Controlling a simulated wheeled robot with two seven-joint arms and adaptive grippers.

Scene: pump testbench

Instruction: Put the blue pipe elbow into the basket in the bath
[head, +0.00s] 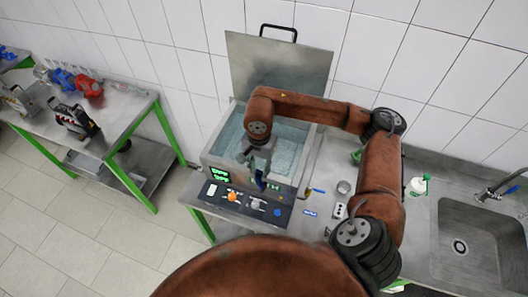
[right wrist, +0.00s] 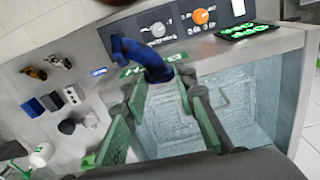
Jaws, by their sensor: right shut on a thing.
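The blue pipe elbow (right wrist: 143,52) is held at the fingertips of my right gripper (right wrist: 162,82), its bent end pointing away from the fingers. In the head view the elbow (head: 260,183) hangs below my right gripper (head: 257,165), which is shut on it over the front part of the bath, near the control panel. The bath (head: 216,150) is an open metal tank of clear water with its lid (head: 280,62) raised behind. A faint wire-like outline (right wrist: 215,95) shows in the water; I cannot clearly make out the basket. My left gripper is out of view.
The bath's control panel (head: 238,200), with an orange knob and green displays, lies along its front. Small fittings (right wrist: 50,62) lie on the bench beside it. A white bottle (head: 417,186) and a sink (head: 480,238) are at right. A green-legged table (head: 120,115) stands at left.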

